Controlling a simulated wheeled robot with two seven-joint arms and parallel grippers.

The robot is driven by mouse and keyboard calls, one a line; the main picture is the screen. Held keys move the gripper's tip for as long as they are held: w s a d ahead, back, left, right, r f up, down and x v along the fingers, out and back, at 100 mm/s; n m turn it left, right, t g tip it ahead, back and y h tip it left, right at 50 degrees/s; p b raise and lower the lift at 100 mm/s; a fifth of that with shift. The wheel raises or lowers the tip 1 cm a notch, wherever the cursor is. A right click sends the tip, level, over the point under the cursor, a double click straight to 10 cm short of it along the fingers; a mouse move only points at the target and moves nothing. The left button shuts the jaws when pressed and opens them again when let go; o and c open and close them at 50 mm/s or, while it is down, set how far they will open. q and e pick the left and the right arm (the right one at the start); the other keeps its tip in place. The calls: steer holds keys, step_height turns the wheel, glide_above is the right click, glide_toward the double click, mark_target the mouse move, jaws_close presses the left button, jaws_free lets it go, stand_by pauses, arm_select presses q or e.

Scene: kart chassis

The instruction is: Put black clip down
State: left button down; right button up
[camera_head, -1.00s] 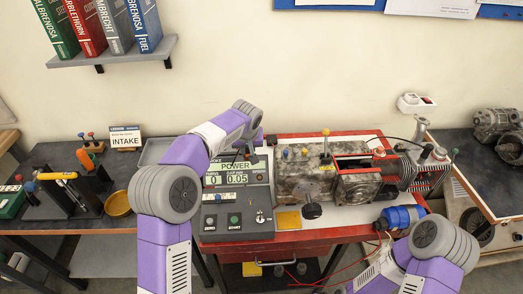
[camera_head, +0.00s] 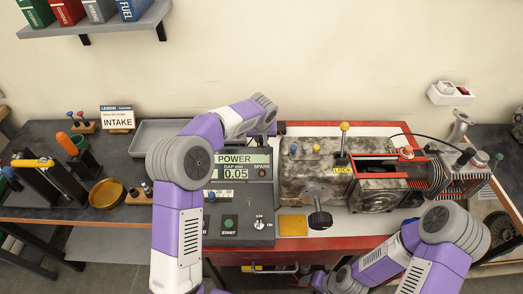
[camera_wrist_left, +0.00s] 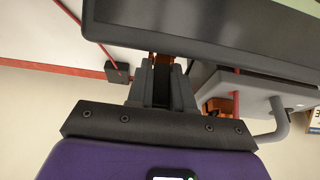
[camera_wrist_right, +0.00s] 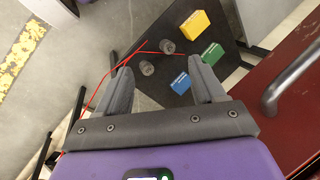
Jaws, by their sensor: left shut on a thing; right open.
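My left gripper (camera_wrist_left: 161,85) is shut on a dark piece, taken to be the black clip (camera_wrist_left: 160,82); only a sliver shows between the fingers. In the head view the left arm bends over the grey power console, and the fingertips are hidden behind its forearm. In the left wrist view a dark grey panel edge lies just beyond the fingers; contact cannot be told. My right gripper (camera_wrist_right: 163,85) is open and empty above the lower shelf, low in front of the cart; its fingers are not clear in the head view.
The power console (camera_head: 245,232) reads 0.05 beside the engine (camera_head: 320,180) on the red-edged cart. A grey tray (camera_head: 150,138) is behind the left arm. The dark lower shelf (camera_wrist_right: 160,28) holds coloured boxes, two grey cylinders and a red cable. A yellow bowl (camera_head: 107,194) stands left.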

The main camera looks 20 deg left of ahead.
mark_target(261, 144)
arm_select(q)
step_height(261, 144, down, 6)
steer(key=shift+w+r+b, duration=0.15)
steer(key=shift+r+b, duration=0.1)
steer(key=shift+b, duration=0.35)
steer(key=shift+f+b, duration=0.35)
steer(key=shift+b, duration=0.05)
steer(key=c, duration=1)
jaws_free()
steer(key=shift+r+p, duration=0.45)
steer(key=shift+p, duration=0.15)
steer(key=p+v, duration=0.1)
steer(key=v, duration=1.1)
steer(key=shift+p, duration=0.4)
